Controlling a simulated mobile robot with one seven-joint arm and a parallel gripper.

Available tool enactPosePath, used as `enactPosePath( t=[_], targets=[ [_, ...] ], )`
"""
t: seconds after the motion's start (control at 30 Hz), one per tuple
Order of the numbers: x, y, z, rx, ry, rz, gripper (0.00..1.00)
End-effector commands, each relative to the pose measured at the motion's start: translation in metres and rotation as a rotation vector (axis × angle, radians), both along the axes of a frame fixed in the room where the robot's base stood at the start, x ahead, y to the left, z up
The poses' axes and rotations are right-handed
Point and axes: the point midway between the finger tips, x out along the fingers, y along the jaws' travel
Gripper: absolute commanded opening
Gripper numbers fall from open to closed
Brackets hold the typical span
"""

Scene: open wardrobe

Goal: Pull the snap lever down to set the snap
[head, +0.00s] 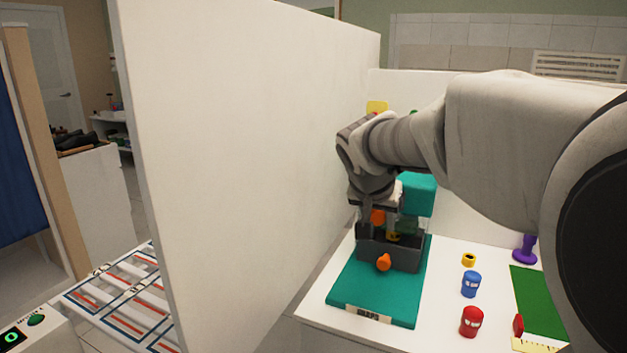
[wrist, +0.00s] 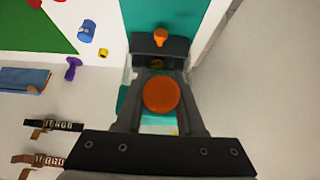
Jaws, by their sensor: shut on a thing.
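A dark grey snap box (head: 403,256) stands on a teal board (head: 352,285) with a label at its front edge. A small orange knob (head: 383,262) sticks out of the front of the box, and it also shows in the wrist view (wrist: 160,37). A larger round orange lever knob (wrist: 161,95) sits between my gripper's fingers; in the head view it is partly visible (head: 378,216) above the box. My gripper (wrist: 158,88) is shut on this lever knob, pointing down. The lever's shaft and the inside of the box are mostly hidden by my gripper.
A tall white panel (head: 240,150) stands close to the left of the board. A teal block (head: 418,195) rises behind the box. To the right are blue (head: 470,284) and red (head: 471,322) figures, a yellow ring (head: 469,259), a purple piece (head: 525,248) and a green mat (head: 541,300).

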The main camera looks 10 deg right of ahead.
Motion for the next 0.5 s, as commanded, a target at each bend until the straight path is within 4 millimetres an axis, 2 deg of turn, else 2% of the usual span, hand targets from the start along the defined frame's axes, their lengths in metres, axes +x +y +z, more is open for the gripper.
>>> enactPosePath(
  t=[0.27,0.5],
  targets=[
    [0.0,-0.001,-0.003,0.0,0.004,-0.002,0.0],
    [-0.001,0.0,-0.02,-0.001,0.003,-0.002,0.0]
  ],
)
